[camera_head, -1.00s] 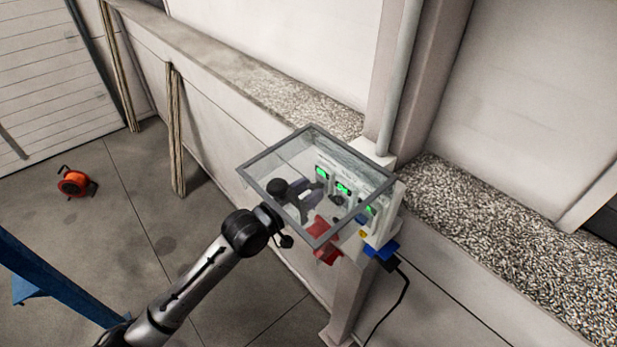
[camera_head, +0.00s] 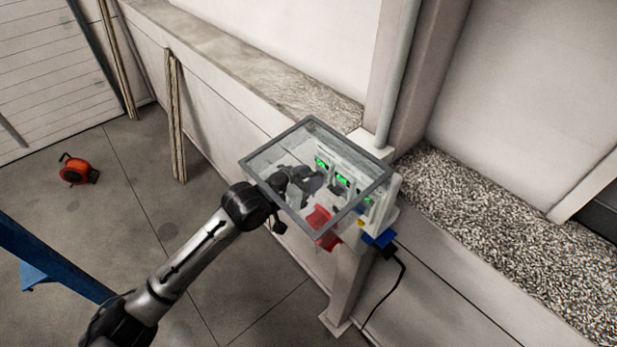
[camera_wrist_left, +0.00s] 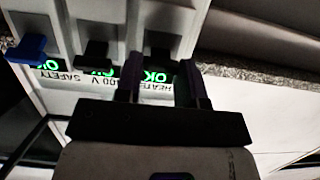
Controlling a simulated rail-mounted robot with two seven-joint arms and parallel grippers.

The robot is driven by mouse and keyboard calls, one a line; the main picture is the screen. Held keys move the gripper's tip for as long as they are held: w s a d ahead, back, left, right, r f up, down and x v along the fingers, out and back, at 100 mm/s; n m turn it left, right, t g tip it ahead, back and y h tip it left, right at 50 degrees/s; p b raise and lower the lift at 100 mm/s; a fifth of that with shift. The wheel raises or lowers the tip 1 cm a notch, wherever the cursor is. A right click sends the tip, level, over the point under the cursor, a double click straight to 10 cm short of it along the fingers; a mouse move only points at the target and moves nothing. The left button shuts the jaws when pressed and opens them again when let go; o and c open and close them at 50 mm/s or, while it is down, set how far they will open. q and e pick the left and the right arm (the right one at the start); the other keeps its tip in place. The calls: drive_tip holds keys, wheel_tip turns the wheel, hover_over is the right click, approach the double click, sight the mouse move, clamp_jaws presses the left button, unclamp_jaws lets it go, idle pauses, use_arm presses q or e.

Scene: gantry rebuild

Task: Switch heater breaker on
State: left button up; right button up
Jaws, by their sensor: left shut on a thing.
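The breaker box (camera_head: 384,206) is a pale panel on a post, with a clear grey-framed cover (camera_head: 279,138) standing out over its front. Green displays show on the panel. In the left wrist view, black switch levers and a blue lever (camera_wrist_left: 28,48) stand in a row above labels reading SAFETY, 400 V and HEATER. My left gripper (camera_head: 309,183) is under the cover, seen through it. In the left wrist view, its fingers (camera_wrist_left: 159,72) are on either side of the black lever (camera_wrist_left: 160,55) above the HEATER label (camera_wrist_left: 154,86), shut on it. The lever's lower part is hidden. My right gripper is out of view.
A red part (camera_head: 320,222) and a blue plug (camera_head: 379,239) with a black cable sit at the box's lower side. An orange reel (camera_head: 79,170) lies on the open floor at left.

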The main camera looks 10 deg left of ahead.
use_arm(q)
drive_tip(key=o, duration=0.9)
drive_tip(key=shift+o, duration=0.2)
drive_tip(key=f+b+v, duration=0.1)
drive_tip(key=b+v, duration=0.2)
drive_tip(key=v, duration=0.3)
drive_tip(key=f+b+v, duration=0.2)
drive_tip(key=b+v, duration=0.1)
drive_tip(key=v, duration=0.4)
drive_tip(key=shift+s, duration=0.25)
drive_tip(key=shift+a+r, duration=0.15)
drive_tip(key=shift+r, duration=0.05)
